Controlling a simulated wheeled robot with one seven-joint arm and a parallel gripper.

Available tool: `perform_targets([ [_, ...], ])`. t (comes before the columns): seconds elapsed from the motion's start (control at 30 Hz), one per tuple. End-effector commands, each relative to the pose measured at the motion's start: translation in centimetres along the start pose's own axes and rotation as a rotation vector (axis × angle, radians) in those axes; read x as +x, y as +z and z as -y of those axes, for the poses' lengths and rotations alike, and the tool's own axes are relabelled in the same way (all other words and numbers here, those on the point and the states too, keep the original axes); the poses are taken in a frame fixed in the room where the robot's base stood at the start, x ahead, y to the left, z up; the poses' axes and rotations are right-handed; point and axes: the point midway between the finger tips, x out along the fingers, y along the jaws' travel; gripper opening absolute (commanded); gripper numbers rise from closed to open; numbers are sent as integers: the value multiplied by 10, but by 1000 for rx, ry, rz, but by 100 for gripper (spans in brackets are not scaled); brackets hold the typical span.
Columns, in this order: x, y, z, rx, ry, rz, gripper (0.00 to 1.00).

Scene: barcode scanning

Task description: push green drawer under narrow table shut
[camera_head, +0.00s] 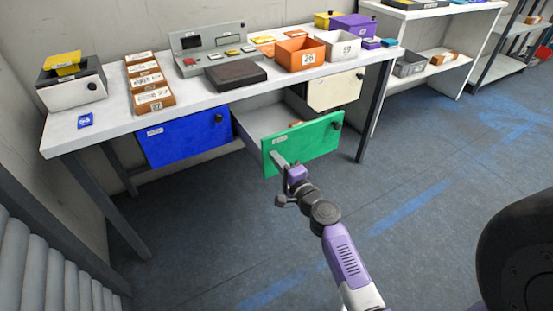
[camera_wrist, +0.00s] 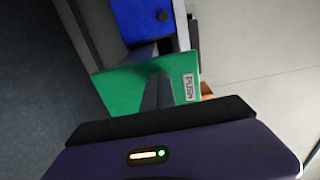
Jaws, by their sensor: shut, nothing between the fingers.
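The green drawer (camera_head: 312,143) stands pulled out from under the narrow white table (camera_head: 214,99), and its pale inside shows behind the front. A dark round knob sits at the front's upper right. My gripper (camera_head: 281,162) is shut and empty, with its fingertips at the left part of the green front. In the wrist view the closed fingers (camera_wrist: 157,92) reach to the green front (camera_wrist: 118,90), beside a white label reading PUSH. I cannot tell whether the tips touch it.
A blue drawer (camera_head: 186,136) is shut to the left, and a cream drawer (camera_head: 335,90) is at the right. Boxes, bins and a grey console (camera_head: 208,46) stand on the table. Dark table legs (camera_head: 375,110) flank the drawers. Floor in front is clear.

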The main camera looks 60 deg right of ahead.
Motion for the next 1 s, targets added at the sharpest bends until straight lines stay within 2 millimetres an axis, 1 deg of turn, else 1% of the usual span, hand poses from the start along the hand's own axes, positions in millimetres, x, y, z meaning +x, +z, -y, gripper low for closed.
perform_targets([
  [0.17,4,0,0,0,-1,0,0],
  [0.27,13,0,0,-1,-1,0,0],
  [0.37,28,0,0,-1,-2,1,0],
  [0.47,49,1,0,-1,-3,2,0],
  [0.8,129,0,-2,0,-3,1,0],
  [1.0,164,0,-2,0,-2,0,0],
])
